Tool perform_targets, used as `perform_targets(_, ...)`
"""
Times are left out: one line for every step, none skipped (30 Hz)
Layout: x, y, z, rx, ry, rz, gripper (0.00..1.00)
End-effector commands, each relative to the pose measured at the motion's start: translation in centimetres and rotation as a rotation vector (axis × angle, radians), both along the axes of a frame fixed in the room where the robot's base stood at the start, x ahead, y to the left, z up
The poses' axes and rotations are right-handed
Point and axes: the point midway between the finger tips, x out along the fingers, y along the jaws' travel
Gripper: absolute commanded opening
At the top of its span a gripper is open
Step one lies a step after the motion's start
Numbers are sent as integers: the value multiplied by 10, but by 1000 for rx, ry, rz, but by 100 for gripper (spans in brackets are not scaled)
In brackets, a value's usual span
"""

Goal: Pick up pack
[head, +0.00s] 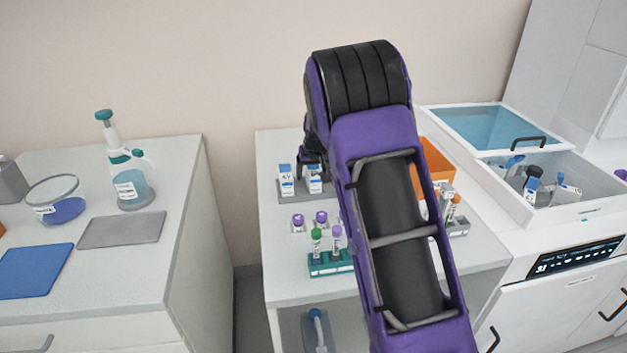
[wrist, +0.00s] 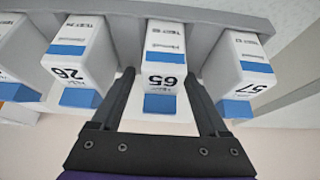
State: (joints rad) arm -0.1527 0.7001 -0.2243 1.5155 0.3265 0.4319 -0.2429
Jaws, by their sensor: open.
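Several white packs with blue bands and ends stand in a row in the wrist view, with a middle pack (wrist: 165,60), a left pack (wrist: 78,60) and a right pack (wrist: 240,65). Their printed numbers look upside down. My gripper (wrist: 160,78) is open, with one dark finger on each side of the middle pack's near end. I cannot tell whether the fingers touch it. In the head view, two packs show, a left one (head: 285,180) and a right one (head: 314,178), on a grey holder. My arm hides the rest of the row and most of the gripper.
On the white table (head: 285,285), a teal rack (head: 330,265) holds capped tubes in front of the packs. An orange bin (head: 437,165) stands behind my arm. A machine with an open blue lid (head: 500,127) is at right. The left counter holds a dispenser bottle (head: 130,185).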

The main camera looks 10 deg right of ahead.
Motion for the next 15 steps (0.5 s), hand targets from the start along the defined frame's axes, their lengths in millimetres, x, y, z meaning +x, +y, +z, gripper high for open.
perform_targets(0, 0, 0, 0, 0, 0, 78)
perform_targets(0, 0, 0, 0, 0, 0, 78)
perform_targets(0, 0, 0, 0, 0, 0, 74)
perform_targets(0, 0, 0, 0, 0, 0, 68)
perform_targets(0, 0, 0, 0, 0, 0, 63)
perform_targets(0, 0, 0, 0, 1, 0, 56)
perform_targets(0, 0, 0, 0, 1, 0, 50)
perform_targets(0, 0, 0, 0, 1, 0, 45)
perform_targets(0, 0, 0, 0, 1, 1, 38)
perform_targets(0, 0, 0, 0, 1, 1, 32)
perform_targets(0, 0, 0, 0, 1, 1, 27)
perform_targets(0, 0, 0, 0, 1, 1, 20)
perform_targets(0, 0, 0, 0, 1, 1, 14)
perform_targets(0, 0, 0, 0, 1, 1, 9)
perform_targets(-1, 0, 0, 0, 1, 1, 2)
